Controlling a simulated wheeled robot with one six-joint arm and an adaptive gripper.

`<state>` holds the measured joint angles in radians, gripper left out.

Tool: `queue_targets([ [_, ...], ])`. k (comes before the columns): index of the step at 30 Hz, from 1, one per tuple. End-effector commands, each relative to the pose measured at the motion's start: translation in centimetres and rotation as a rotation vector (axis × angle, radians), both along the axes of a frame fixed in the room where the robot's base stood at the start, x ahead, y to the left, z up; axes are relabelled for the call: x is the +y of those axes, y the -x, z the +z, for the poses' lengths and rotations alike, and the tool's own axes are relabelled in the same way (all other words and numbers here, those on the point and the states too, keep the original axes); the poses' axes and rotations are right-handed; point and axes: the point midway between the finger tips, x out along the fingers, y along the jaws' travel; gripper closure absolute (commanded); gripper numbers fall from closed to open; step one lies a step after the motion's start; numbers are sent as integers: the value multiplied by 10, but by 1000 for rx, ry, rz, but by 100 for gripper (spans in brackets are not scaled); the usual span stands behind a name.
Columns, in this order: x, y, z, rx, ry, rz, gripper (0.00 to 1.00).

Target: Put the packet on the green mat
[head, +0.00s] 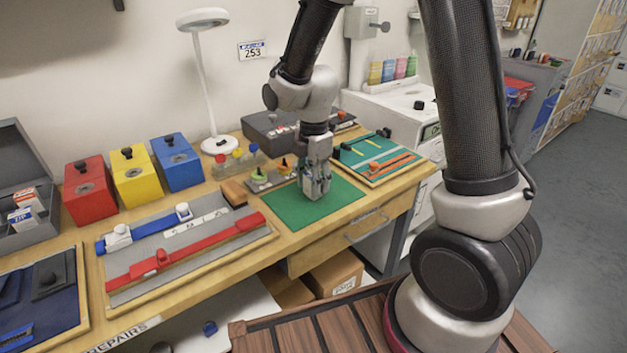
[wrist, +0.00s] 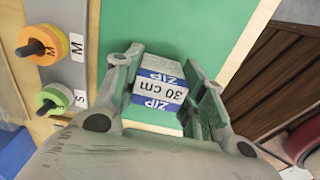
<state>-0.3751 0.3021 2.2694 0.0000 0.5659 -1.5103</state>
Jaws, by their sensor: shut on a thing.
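The packet (wrist: 160,88) is a small blue and white box marked "ZIP 30 cm" in the wrist view. My gripper (wrist: 163,75) is shut on it, one finger on each side. The green mat (head: 292,207) lies on the bench, and it also fills the middle of the wrist view (wrist: 170,28). In the head view my gripper (head: 315,192) points down over the right part of the mat. The packet is mostly hidden there by the fingers. I cannot tell whether its underside touches the mat.
A grey holder with orange and green knobs marked M (wrist: 45,42) and S (wrist: 52,98) stands left of the mat. A teal tray with orange strips (head: 375,158) lies to the right. The grey board with red and blue bars (head: 185,245) lies left. The mat's front is clear.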

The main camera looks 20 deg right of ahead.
Motion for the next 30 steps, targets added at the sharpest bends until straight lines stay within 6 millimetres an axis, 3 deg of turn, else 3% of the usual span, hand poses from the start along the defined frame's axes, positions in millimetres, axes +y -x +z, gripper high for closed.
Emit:
queue_targets([
  [9, 0, 0, -3, 1, 0, 0, 82],
  [10, 0, 0, -3, 0, 0, 0, 58],
  [13, 0, 0, -3, 0, 0, 0, 40],
  [14, 0, 0, -3, 0, 0, 0, 38],
  [24, 0, 0, 0, -1, 0, 0, 38],
  [30, 0, -1, 30, -5, -2, 0, 38],
])
